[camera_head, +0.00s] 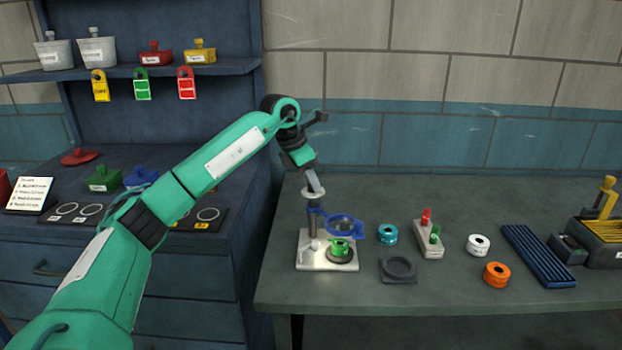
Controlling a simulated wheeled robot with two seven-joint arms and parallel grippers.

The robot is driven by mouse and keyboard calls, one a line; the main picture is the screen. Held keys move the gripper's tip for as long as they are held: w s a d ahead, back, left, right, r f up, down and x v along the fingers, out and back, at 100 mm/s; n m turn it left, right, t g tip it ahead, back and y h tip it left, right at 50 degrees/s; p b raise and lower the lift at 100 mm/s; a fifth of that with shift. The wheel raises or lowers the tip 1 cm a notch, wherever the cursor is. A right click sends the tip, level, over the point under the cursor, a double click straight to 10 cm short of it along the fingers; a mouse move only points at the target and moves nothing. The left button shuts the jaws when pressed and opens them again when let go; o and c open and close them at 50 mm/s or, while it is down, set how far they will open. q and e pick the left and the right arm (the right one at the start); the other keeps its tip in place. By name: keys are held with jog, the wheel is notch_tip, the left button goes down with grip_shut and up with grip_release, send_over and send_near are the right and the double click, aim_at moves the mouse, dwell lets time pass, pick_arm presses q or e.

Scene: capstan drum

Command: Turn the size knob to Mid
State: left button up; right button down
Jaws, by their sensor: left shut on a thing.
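My left gripper (314,203) reaches down over the near-left part of the right-hand bench. No size knob or Mid mark can be made out with certainty, as lettering here is too small to read. My right gripper is not in view.
On the bench (450,297) are a dark round holder (398,269), a teal spool (387,234), a white block with red and green pegs (429,240), a white spool (478,245), an orange spool (497,274) and a ribbed blue tray (539,256). A yellow-handled machine (603,228) stands far right.

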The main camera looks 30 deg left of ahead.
pick_arm(q)
jog(key=shift+n, duration=0.4)
jog(key=shift+r+n+y+p, duration=0.1)
jog(key=shift+n+y+p, duration=0.45)
jog(key=shift+n, duration=0.45)
jog(key=n+y, duration=0.1)
jog(key=n, duration=0.2)
jog(key=shift+d+n+t+p, duration=0.15)
jog(key=shift+n+t+p, duration=0.15)
jog(key=shift+t+p, duration=0.1)
jog(key=shift+n+y, duration=0.55)
jog(key=shift+n, duration=0.25)
jog(key=shift+d+n+y, duration=0.15)
jog(key=shift+n+y, duration=0.55)
jog(key=shift+n, duration=1.2)
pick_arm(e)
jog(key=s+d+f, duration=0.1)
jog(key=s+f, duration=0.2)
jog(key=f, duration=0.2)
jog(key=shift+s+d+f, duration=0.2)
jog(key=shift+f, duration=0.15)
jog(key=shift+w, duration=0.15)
pick_arm(q)
jog(key=o, duration=1)
